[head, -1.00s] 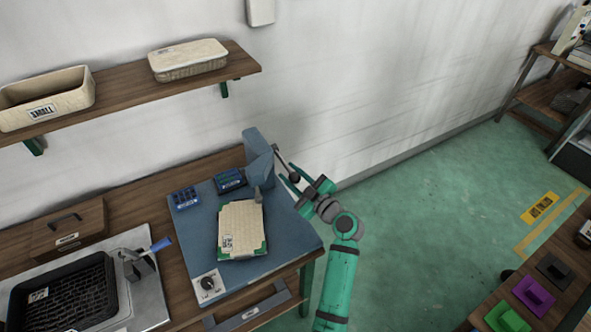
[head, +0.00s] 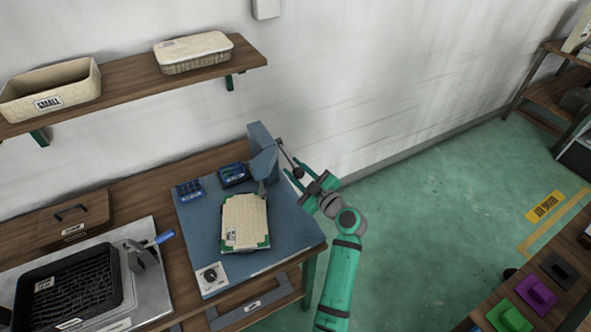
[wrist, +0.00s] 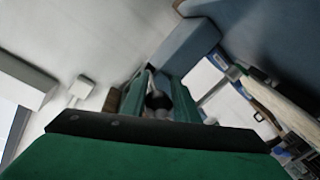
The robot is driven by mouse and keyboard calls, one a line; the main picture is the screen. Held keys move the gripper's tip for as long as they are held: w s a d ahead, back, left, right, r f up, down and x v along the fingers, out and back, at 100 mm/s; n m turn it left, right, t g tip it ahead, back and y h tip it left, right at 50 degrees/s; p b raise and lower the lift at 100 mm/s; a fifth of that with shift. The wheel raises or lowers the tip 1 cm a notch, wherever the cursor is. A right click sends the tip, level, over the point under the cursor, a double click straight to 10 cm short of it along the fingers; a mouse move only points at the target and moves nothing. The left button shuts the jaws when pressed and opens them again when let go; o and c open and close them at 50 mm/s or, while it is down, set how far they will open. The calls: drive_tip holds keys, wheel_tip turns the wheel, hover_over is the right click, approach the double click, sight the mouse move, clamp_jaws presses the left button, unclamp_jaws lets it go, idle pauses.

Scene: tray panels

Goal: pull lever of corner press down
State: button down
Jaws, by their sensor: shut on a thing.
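The corner press (head: 262,150) is a blue-grey post with a head at the back right corner of a blue base plate (head: 200,235). Its lever (head: 287,154) is a thin dark rod on the right side, sloping down to a dark round knob (head: 298,172). My gripper (head: 301,176) comes from the right and is shut on the lever knob. In the wrist view the dark knob (wrist: 157,100) sits between the green fingers, which partly hide it. A beige tray panel (head: 245,218) with green corners lies on the base plate, in front of the press head.
Two small blue bins (head: 234,174) stand on the plate behind the panel. A dial (head: 211,275) is at its front corner. A black crate (head: 68,285) and a blue-handled tool (head: 145,250) are to the left. The wall is close behind; open floor (head: 430,220) lies right.

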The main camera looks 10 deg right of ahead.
drive_tip(key=shift+s+a+f, duration=0.1)
drive_tip(key=shift+a+f, duration=0.35)
drive_tip(key=shift+a, duration=0.05)
drive_tip(key=c, duration=1.4)
unclamp_jaws()
drive_tip(key=shift+c, duration=0.2)
drive_tip(key=shift+d+r, duration=0.1)
drive_tip(key=shift+r, duration=0.05)
drive_tip(key=shift+d, duration=0.1)
drive_tip(key=v, duration=1)
drive_tip(key=shift+s+d, duration=0.2)
drive_tip(key=shift+w, duration=0.1)
